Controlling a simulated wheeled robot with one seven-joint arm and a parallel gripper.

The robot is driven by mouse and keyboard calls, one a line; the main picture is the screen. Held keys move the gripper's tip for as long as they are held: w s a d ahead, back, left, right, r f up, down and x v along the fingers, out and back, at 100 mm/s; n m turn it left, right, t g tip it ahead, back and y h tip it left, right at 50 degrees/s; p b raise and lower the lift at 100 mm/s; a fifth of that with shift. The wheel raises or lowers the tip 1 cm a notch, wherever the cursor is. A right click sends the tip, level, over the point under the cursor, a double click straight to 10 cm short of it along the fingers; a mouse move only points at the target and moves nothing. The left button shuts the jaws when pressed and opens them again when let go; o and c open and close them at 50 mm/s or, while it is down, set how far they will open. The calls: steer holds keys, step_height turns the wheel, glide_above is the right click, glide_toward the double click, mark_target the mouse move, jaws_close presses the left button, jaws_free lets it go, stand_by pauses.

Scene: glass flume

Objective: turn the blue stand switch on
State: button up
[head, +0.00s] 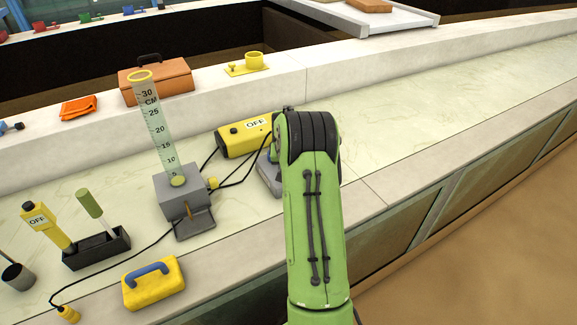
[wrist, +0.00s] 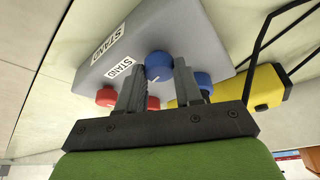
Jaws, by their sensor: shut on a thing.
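The fingers are shut on this knob, one on each side. A second blue knob (wrist: 204,80) is just right of the right finger, partly hidden. Red knobs (wrist: 106,97) show by the left finger, partly covered. In the head view my arm hides the gripper and most of the grey box (head: 268,172).
A yellow box with an OFF sign (head: 235,145) lies close behind the grey box, with black cables beside it. A clear measuring cylinder (head: 158,125) stands on a grey base to the left. A yellow block with a blue handle (head: 165,288) is at the front. The right counter is clear.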

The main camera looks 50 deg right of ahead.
steer(key=shift+m+g+h, duration=0.3)
steer(key=shift+m+g, duration=0.1)
steer(key=shift+m, duration=1.2)
steer(key=o, duration=1)
steer(key=shift+o, duration=0.2)
steer(key=shift+a+r, duration=0.1)
steer(key=p+v, duration=0.3)
steer(key=v, duration=1.2)
steer(key=shift+a+r, duration=0.15)
steer(key=shift+r, duration=0.1)
steer(key=shift+w+r, duration=0.1)
